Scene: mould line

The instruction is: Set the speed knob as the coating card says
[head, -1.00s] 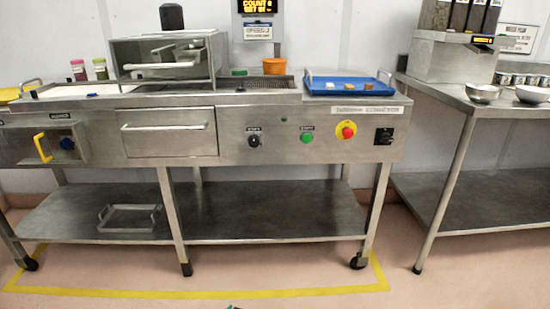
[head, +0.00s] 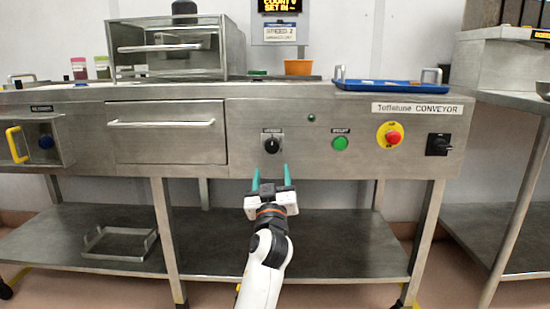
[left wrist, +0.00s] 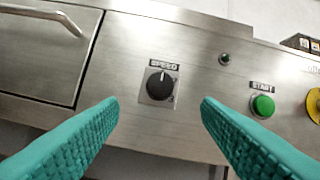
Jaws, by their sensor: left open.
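The speed knob (head: 271,145) is a black dial on a square plate on the front panel of the conveyor (head: 415,108). In the left wrist view the knob (left wrist: 160,86) sits under a SPEED label, its pale mark pointing up and slightly right. The coating card (head: 281,34) hangs on the wall above; its upper line seems to read SPEED 2. My left gripper (head: 271,176) is open and empty, teal fingertips just below and in front of the knob. In the left wrist view the knob lies between the fingers, beyond the tips, untouched. My right gripper is out of view.
Right of the knob are a green START button (head: 340,143), a red stop button (head: 393,138) on yellow and a black switch (head: 439,144). A drawer with a bar handle (head: 162,124) is to the left. A blue tray (head: 390,86) and an orange tub (head: 298,67) stand on top.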

